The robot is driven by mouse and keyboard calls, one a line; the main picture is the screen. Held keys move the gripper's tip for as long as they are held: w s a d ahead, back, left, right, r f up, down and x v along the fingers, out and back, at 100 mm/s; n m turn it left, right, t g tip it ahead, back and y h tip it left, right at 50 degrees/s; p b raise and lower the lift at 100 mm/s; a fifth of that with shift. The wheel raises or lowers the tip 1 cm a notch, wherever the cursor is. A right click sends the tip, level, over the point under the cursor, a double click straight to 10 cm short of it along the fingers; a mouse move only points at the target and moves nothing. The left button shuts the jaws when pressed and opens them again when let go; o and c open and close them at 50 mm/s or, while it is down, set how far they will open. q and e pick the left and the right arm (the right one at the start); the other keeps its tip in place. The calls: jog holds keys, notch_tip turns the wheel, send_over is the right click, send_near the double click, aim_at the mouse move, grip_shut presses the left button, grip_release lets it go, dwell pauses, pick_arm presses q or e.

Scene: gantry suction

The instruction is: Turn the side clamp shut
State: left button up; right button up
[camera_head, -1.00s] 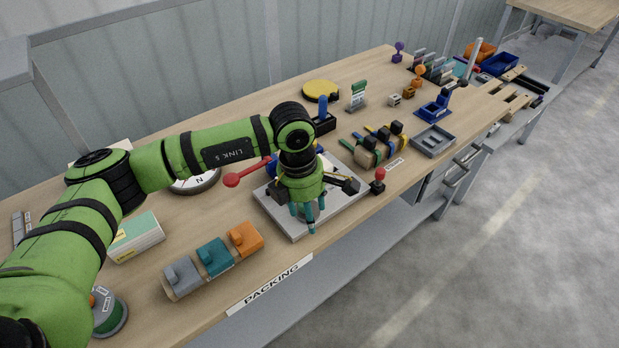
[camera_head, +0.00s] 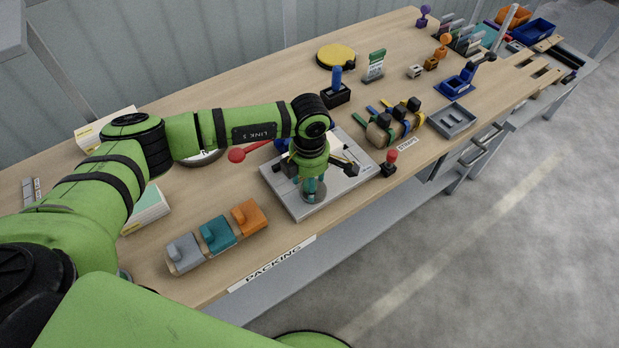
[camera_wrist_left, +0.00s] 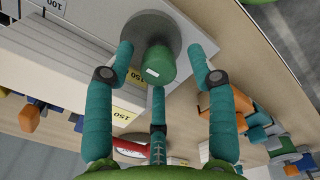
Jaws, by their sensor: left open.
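A grey fixture plate (camera_head: 338,186) lies on the bench with a round grey disc on its near side. In the left wrist view, a green cylindrical knob (camera_wrist_left: 160,64) stands on the dark grey disc (camera_wrist_left: 148,28). I cannot tell for sure whether this is the side clamp. My left gripper (camera_head: 314,190) points down over the disc. In the wrist view, its teal fingers (camera_wrist_left: 160,70) are open around the knob, with visible gaps to it. In the head view, gripper and wrist hide the knob. My right gripper is not in view.
A lever with a red ball (camera_head: 237,155) sticks out left of the plate. A red-topped joystick (camera_head: 390,160) stands close to its right. Grey, teal and orange blocks (camera_head: 218,234) lie front left. Strapped rolls (camera_head: 392,124) lie behind right.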

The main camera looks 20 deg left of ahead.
pick_arm(q)
jog(key=c, duration=0.5)
grip_shut()
jog(key=shift+f+n+b, duration=0.15)
jog(key=shift+n+b, duration=0.65)
jog(key=shift+n, duration=0.3)
jog(key=n+b, duration=0.3)
jog(key=n, duration=0.3)
jog(key=shift+b, duration=0.3)
jog(key=n+b, duration=0.2)
jog(key=n, duration=0.3)
jog(key=shift+n, duration=0.3)
jog(key=shift+d+n+b, duration=0.1)
jog(key=shift+n+b, duration=0.7)
jog(key=shift+n, duration=1.3)
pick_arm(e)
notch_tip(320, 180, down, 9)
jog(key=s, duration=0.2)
